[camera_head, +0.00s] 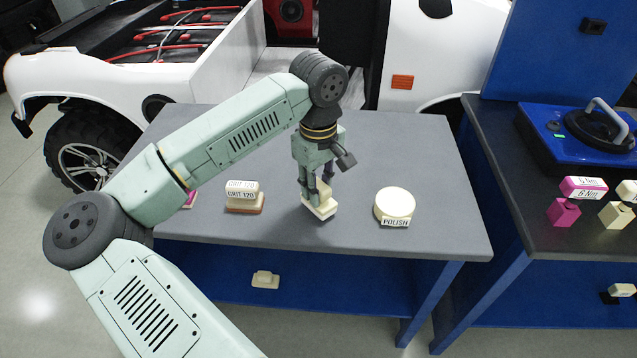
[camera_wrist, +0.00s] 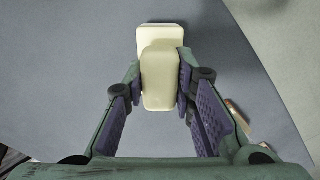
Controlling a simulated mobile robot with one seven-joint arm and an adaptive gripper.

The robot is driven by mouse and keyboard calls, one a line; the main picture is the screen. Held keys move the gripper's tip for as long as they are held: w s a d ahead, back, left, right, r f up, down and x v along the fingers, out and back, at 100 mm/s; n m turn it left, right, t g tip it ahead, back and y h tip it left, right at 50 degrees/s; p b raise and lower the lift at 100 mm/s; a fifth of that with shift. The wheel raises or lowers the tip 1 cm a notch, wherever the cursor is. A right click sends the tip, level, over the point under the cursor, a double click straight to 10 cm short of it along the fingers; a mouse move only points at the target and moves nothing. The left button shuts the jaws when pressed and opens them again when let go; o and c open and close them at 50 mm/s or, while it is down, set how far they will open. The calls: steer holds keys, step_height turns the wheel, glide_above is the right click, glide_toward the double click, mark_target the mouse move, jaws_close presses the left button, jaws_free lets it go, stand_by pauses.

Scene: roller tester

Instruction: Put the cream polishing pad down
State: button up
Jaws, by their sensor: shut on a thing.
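The cream polishing pad (camera_head: 321,210) is a small block with a raised grip, held low at the middle of the grey table (camera_head: 270,235). My gripper (camera_head: 319,190) points down and is shut on it. In the wrist view the pad (camera_wrist: 160,38) shows its pale base beyond the grip, which sits between my two fingers (camera_wrist: 160,88). The pad is at or just above the table top; I cannot tell whether it touches. A round cream piece labelled POLISH (camera_head: 394,203) stands just right of the pad, apart from it.
A GRIT 120 block (camera_head: 243,197) stands left of the pad. A pink piece (camera_head: 190,199) is partly hidden behind my arm. Another cream block (camera_head: 265,280) lies on the lower blue shelf. A second bench (camera_head: 550,215) stands right. The table's front right is clear.

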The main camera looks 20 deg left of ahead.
mark_target(320, 184)
steer(key=shift+f, duration=0.3)
steer(key=shift+f, duration=0.15)
steer(key=o, duration=1)
step_height(320, 184, up, 12)
steer(key=shift+r+b, duration=0.2)
steer(key=shift+b, duration=0.75)
steer(key=shift+d, duration=0.15)
